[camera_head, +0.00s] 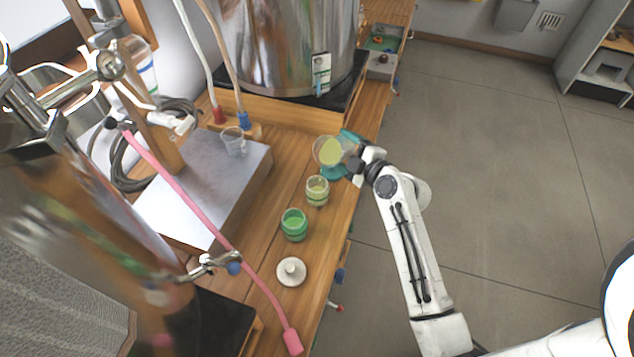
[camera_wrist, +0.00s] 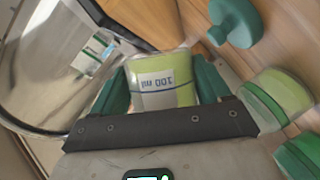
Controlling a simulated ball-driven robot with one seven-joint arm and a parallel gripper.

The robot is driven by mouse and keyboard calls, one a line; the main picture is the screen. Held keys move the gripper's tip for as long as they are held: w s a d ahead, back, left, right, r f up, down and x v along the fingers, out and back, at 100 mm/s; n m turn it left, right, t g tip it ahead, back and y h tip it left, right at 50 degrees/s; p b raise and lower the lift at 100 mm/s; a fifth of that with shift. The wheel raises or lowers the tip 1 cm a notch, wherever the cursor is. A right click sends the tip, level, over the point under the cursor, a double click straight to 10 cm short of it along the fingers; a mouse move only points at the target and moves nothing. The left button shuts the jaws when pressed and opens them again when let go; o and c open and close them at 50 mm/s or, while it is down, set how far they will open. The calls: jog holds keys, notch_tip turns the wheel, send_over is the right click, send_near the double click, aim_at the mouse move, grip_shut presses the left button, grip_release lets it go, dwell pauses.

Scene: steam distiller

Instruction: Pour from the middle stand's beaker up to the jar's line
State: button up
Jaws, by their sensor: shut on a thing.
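My gripper (camera_head: 342,154) is shut on a clear beaker (camera_head: 329,151) holding yellow-green liquid, above the front part of the wooden bench. In the wrist view the beaker (camera_wrist: 163,82) sits between the teal fingers, its "100 ml" mark reading upside down. I cannot tell exactly how far it is tilted. Close by stands a jar with pale yellow-green content (camera_head: 317,190); the wrist view shows it at right (camera_wrist: 280,92), with a green band. A green jar (camera_head: 294,225) stands beyond it. A teal piece (camera_wrist: 235,20), perhaps a stand, lies at the top of the wrist view.
A large steel vessel (camera_head: 288,45) stands behind the beaker. A small clear cup (camera_head: 233,141) sits on a grey metal block (camera_head: 215,180) at left. A round white lid (camera_head: 291,271) and a pink hose (camera_head: 190,205) are near the bench front. Open floor is at right.

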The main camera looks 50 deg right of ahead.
jog(key=shift+r+n, duration=0.45)
jog(key=shift+n, duration=0.05)
dwell(1.1)
jog(key=shift+f+n+t+h+b, duration=0.1)
jog(key=shift+n+t+h+b, duration=0.2)
jog(key=shift+n+h+b, duration=0.1)
dwell(1.5)
